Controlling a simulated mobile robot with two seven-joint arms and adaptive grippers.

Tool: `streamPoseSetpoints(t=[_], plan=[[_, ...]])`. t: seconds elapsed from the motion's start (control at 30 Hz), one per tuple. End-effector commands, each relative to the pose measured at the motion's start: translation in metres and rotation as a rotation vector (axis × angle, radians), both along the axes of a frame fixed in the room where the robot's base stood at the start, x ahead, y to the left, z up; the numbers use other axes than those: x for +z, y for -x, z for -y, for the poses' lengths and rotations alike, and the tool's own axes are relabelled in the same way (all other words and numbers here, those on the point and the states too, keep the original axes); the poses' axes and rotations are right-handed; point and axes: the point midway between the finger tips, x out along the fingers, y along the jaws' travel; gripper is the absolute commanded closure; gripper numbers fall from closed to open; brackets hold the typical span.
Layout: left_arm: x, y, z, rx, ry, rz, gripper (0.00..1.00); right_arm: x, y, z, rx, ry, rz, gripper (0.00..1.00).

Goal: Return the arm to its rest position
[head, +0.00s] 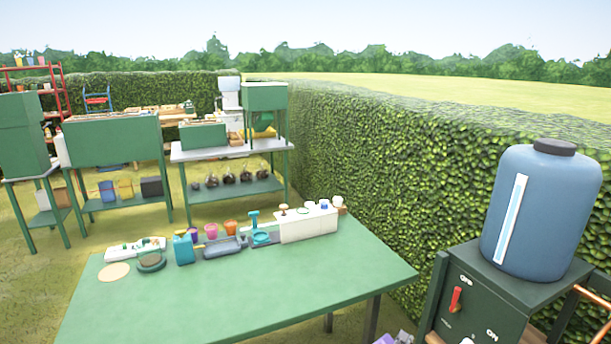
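Neither of my arms nor either gripper shows in the head view, so I cannot see their pose or what they hold. In front of me stands a green-topped table (255,290). Along its back edge are a blue-green jug (184,249), a dark tray (222,247), small purple and orange pots (230,227), a teal stand (257,233) and a white box (308,225). A round tan disc (113,272) lies at the table's left.
The front of the table is bare. A blue water tank (543,212) stands on a dark green cabinet with a red lever (455,299) at the right. A tall hedge (400,170) runs behind. Green benches and a shelved table (235,188) stand at the back left, with grass between.

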Motion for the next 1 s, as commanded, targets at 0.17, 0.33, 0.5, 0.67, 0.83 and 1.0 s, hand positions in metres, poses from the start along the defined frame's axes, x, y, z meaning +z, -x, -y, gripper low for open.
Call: streamPoseSetpoints(t=[0.17,0.33,0.5,0.67,0.83,1.0], plan=[[0.000,0.004,-0.001,-0.001,-0.001,-0.007,1.00,-0.051,0.077,-0.063,-0.201,-0.820,0.270,1.00],[-0.001,0.009,-0.001,0.002,0.000,-0.016,1.00,-0.057,0.168,-0.098,-0.491,-1.452,0.416,1.00],[0.001,0.010,0.000,0.002,0.001,-0.016,1.00,-0.044,0.263,-0.104,-0.782,-1.855,0.505,1.00],[0.004,0.006,0.001,0.003,0.004,-0.008,1.00,-0.042,0.356,-0.091,-0.976,-1.951,0.534,1.00],[0.006,0.002,0.003,0.004,0.008,-0.002,1.00,-0.065,0.432,-0.076,-1.108,-1.879,0.518,1.00],[0.006,0.001,0.004,0.005,0.010,0.000,1.00,-0.075,0.459,-0.072,-1.152,-1.845,0.507,1.00]])
